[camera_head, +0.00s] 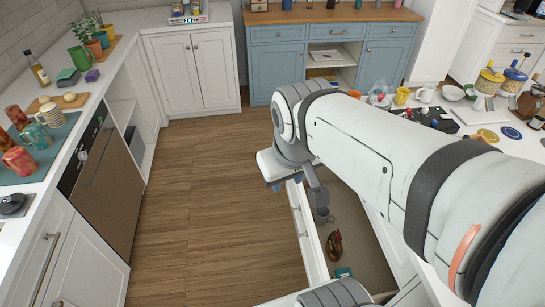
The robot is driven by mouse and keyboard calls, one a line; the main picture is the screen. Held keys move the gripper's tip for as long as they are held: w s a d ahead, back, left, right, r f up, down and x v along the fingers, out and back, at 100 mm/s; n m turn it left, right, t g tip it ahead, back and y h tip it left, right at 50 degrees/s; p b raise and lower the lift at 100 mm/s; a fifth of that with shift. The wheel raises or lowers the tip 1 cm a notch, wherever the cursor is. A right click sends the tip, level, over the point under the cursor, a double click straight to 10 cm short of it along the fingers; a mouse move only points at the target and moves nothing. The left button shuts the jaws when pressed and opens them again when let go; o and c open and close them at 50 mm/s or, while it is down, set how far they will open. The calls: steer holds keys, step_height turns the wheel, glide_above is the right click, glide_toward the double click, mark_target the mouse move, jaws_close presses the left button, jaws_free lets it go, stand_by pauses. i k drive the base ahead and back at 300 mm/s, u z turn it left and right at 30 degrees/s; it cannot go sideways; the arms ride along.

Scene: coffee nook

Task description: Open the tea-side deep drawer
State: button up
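A white deep drawer (308,240) in the island at the right stands pulled out, its inside showing. Its front faces left, with a metal handle (303,222) on it. Inside lie a reddish-brown object (334,245) and a small teal box (343,273). No label shows that this is the tea side. My gripper (322,214) hangs from my white arm over the drawer, close behind the top edge of its front. I cannot tell whether it touches the drawer. The fingers are small and partly hidden, so their opening is unclear. My arm hides much of the island and the drawer's right part.
The wooden floor (215,190) left of the drawer is clear. A left counter (95,80) holds mugs and plants above a dark-fronted appliance (100,185). A blue cabinet (275,58) stands at the back. The island top (510,145) carries jars, cups and a dark tray.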

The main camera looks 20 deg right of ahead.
mark_target(369, 265)
steer(key=z, duration=1.2)
steer(key=k, duration=0.85)
steer(key=u, duration=0.8)
steer(key=i, duration=1)
